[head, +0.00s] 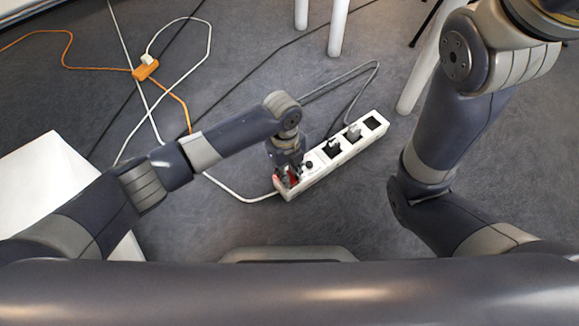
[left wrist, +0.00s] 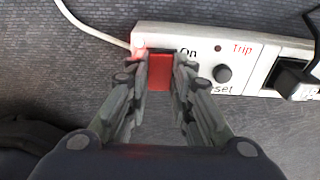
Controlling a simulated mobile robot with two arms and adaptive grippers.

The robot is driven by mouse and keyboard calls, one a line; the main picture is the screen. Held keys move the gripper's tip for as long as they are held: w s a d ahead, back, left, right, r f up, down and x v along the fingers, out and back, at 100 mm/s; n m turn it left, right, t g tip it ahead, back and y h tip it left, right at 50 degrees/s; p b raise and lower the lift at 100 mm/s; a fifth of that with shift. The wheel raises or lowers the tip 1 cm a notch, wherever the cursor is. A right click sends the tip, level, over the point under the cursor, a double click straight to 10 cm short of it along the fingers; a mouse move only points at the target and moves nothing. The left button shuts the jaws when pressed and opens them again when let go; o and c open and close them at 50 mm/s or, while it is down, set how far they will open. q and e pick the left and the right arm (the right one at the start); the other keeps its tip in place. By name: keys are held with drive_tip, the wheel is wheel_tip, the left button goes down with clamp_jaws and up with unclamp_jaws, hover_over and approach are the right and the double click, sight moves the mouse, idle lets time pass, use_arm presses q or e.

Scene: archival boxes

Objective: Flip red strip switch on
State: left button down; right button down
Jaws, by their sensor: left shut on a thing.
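A white power strip (head: 333,157) lies on the grey floor and also shows in the left wrist view (left wrist: 200,38). Its red switch (left wrist: 160,73) is at the strip's left end, beside the printed word "On". My left gripper (left wrist: 158,65) is down at that end, with its two fingers on either side of the red switch and shut on it. In the head view the left gripper (head: 287,179) hides most of the switch. A red glow shows on the strip's corner by the left finger. My right gripper is out of view.
A round black reset button (left wrist: 222,74) sits right of the switch. An orange connector (head: 145,70) and loose cables lie at the back left. A white box (head: 55,180) stands at left; white legs (head: 338,28) stand behind.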

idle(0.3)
use_arm(q)
drive_tip(key=c, duration=1.4)
unclamp_jaws()
wheel_tip(320, 180, up, 12)
drive_tip(key=w+a, duration=0.1)
drive_tip(key=shift+w, duration=0.25)
drive_tip(key=shift+f, duration=0.1)
